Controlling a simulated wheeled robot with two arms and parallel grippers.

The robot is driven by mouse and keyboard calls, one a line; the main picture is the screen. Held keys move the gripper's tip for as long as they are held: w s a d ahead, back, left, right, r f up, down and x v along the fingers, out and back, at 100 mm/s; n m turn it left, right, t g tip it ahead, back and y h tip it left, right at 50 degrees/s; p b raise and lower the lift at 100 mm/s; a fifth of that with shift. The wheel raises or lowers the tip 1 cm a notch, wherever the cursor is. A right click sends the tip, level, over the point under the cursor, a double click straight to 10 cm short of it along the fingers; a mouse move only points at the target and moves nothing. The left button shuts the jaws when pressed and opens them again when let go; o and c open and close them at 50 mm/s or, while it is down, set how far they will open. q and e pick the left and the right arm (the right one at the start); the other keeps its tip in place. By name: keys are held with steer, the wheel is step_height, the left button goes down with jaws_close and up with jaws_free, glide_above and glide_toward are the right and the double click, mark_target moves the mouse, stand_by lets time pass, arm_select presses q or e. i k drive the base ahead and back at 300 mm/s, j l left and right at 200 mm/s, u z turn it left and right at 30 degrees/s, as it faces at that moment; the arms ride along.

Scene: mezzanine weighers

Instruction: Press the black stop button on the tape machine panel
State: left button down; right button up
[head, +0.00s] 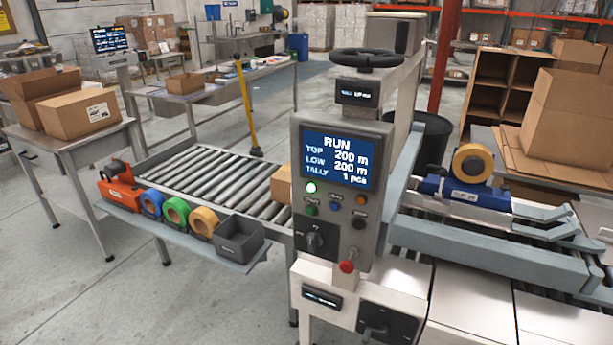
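The grey tape machine panel (333,228) stands upright near the middle of the head view. Its blue screen (338,157) reads RUN, TOP 200 m, LOW 200 m, TALLY 1 pcs. A black button (359,221) sits at the right of the lower button row, its label too small to read. Beside it are a blue button (336,207) and a green button (311,210). An orange lamp or button (361,200) is just above it, and a lit pale-green lamp (310,188) is at the left. Neither of my grippers is in view.
A black rotary switch (315,240) and a red mushroom button (347,266) are low on the panel. A handwheel (366,58) sits above. A roller conveyor (215,178) with a side shelf of tape rolls runs left. A carton shows partly behind the panel.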

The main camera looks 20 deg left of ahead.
mark_target(358, 224)
steer(key=i+j+z, duration=0.25)
steer(key=j, duration=0.35)
steer(key=j+z, duration=0.25)
steer(key=j, duration=0.35)
steer(key=j+z, duration=0.25)
steer(key=j, duration=0.4)
steer(key=j+z, duration=0.25)
steer(key=j, duration=0.35)
steer(key=k+j+z, duration=0.1)
steer(key=j+z, duration=0.15)
steer(key=j, duration=0.4)
steer(key=k+j+z, duration=0.25)
steer(key=j, duration=0.35)
steer(key=j+z, duration=0.1)
steer(key=j, duration=0.45)
steer(key=k+j+z, duration=0.15)
steer(key=j, duration=0.4)
steer(key=j+z, duration=0.1)
steer(key=j, duration=0.45)
